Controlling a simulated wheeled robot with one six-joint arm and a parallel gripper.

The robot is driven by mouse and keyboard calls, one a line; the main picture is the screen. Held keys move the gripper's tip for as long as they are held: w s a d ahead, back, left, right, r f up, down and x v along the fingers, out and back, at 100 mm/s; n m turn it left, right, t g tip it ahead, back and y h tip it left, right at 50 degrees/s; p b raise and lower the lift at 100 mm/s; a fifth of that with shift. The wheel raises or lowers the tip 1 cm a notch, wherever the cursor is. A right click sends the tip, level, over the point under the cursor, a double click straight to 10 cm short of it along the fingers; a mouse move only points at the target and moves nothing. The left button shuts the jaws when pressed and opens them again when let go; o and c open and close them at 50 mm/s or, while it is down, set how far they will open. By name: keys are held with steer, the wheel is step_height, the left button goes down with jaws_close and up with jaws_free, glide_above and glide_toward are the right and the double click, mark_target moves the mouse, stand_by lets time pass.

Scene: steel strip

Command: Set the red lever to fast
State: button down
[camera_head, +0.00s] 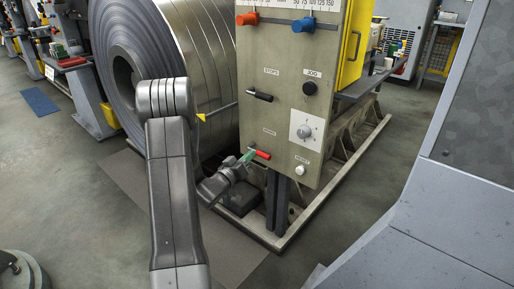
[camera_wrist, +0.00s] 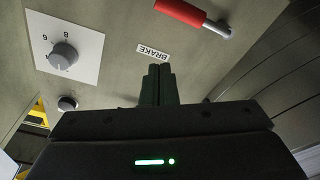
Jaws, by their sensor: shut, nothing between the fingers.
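A red-handled lever (camera_head: 262,155) with a metal shaft sits low on the beige control panel (camera_head: 285,110). In the wrist view the red lever (camera_wrist: 181,12) is at the top, with an upside-down label BRAKE (camera_wrist: 155,49) beside it. An orange-red knob (camera_head: 247,19) sits on a scale at the panel's top left. No word "fast" is readable. My gripper (camera_head: 246,157) is shut and empty, close to the lever's left end in the head view. In the wrist view my gripper's fingers (camera_wrist: 159,72) point at the panel, apart from the red handle.
The panel also carries a blue knob (camera_head: 303,22), a black lever (camera_head: 260,95), a black JOG knob (camera_head: 310,88), a rotary dial (camera_head: 304,131) and a white button (camera_head: 300,170). A large steel coil (camera_head: 205,60) stands behind my arm. Open floor (camera_head: 350,215) lies right of the panel.

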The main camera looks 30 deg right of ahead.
steer(key=shift+v, duration=1)
